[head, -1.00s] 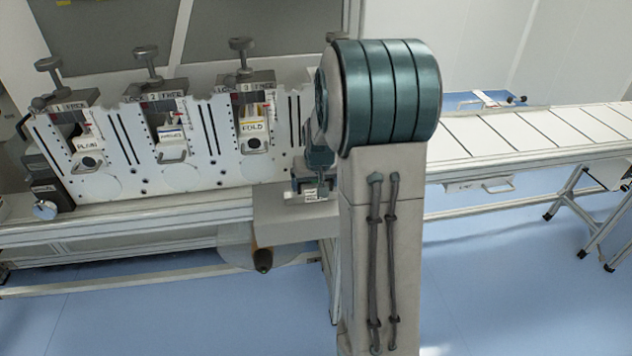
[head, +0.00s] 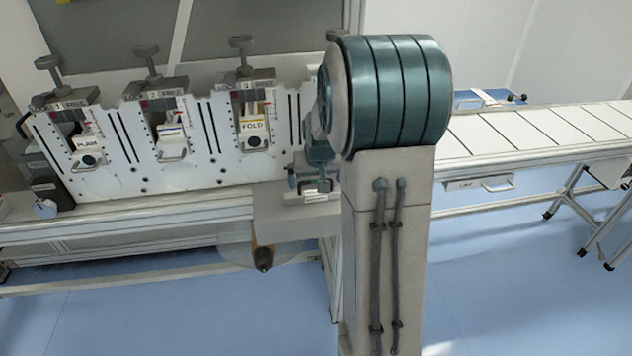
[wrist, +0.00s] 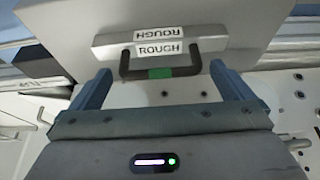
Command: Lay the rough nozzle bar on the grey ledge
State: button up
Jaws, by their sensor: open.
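The rough nozzle bar (wrist: 210,45) is a grey bar with white ROUGH labels and a dark handle with a green patch. In the wrist view it rests on the flat grey ledge (wrist: 95,18). My gripper (wrist: 161,70) is open, with one finger on each side of the handle and gaps between fingers and handle. In the head view the bar's white label (head: 316,197) shows on top of the grey ledge (head: 290,222), just below my gripper (head: 312,184). My arm hides part of the ledge's right side.
The white machine panel (head: 112,180) stands left of the ledge, with PLAIN (head: 88,150) and FOLD (head: 252,130) units in its slots. A conveyor (head: 520,135) runs off to the right. A drawer-like unit (head: 480,184) hangs under it. Blue floor is open in front.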

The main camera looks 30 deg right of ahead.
jog(key=v, duration=0.9)
jog(key=s+a+n, duration=0.1)
jog(key=s+a, duration=0.6)
jog(key=s, duration=0.4)
jog(key=s+a+n+g+y, duration=0.1)
jog(key=s+a+n, duration=0.1)
jog(key=s+a, duration=0.5)
jog(key=shift+s+a+f+b, duration=0.3)
jog(key=shift+s+f, duration=0.15)
jog(key=shift+s, duration=1.45)
